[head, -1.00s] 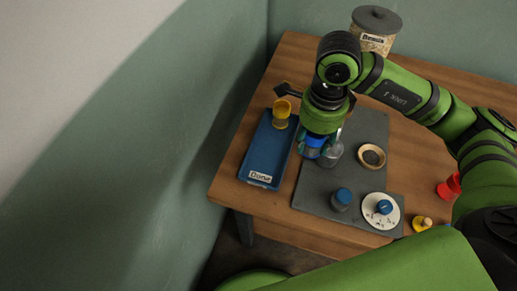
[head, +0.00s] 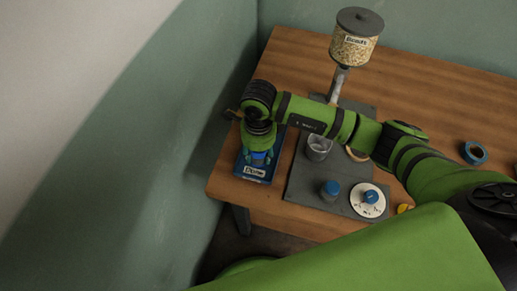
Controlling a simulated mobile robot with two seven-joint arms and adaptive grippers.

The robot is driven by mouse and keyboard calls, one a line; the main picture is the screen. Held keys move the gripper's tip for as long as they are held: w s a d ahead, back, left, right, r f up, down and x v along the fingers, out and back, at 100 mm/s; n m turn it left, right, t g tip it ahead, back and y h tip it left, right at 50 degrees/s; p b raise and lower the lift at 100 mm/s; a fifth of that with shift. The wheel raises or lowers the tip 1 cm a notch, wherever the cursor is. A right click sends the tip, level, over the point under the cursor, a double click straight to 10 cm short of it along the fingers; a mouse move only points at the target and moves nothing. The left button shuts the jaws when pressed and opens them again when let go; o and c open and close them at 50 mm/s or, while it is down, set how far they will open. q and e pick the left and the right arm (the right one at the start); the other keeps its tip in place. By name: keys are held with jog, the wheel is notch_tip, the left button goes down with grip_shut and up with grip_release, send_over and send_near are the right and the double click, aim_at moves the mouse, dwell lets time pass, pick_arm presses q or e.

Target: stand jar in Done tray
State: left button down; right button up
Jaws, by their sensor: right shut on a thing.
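The blue Done tray (head: 246,175) lies at the left end of the table, with its white label at the near edge. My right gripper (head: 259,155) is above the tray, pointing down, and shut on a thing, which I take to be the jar. The green wrist hides most of what it holds; only bluish parts show under it. I cannot tell whether the held thing touches the tray. The wrist and forearm also cover the tray's far part. My left gripper is not in view.
On the grey mat (head: 303,180) stand a clear cup (head: 318,147), a blue-capped container (head: 330,190) and a white dial with a blue knob (head: 370,197). A Beads dispenser (head: 356,42) stands behind. A blue ring (head: 473,152) lies at right.

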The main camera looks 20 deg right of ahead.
jog(key=shift+f, duration=0.15)
jog(key=o, duration=1.2)
jog(key=shift+r, duration=0.3)
notch_tip(320, 180, up, 12)
jog(key=b, duration=0.3)
jog(key=shift+f, duration=0.1)
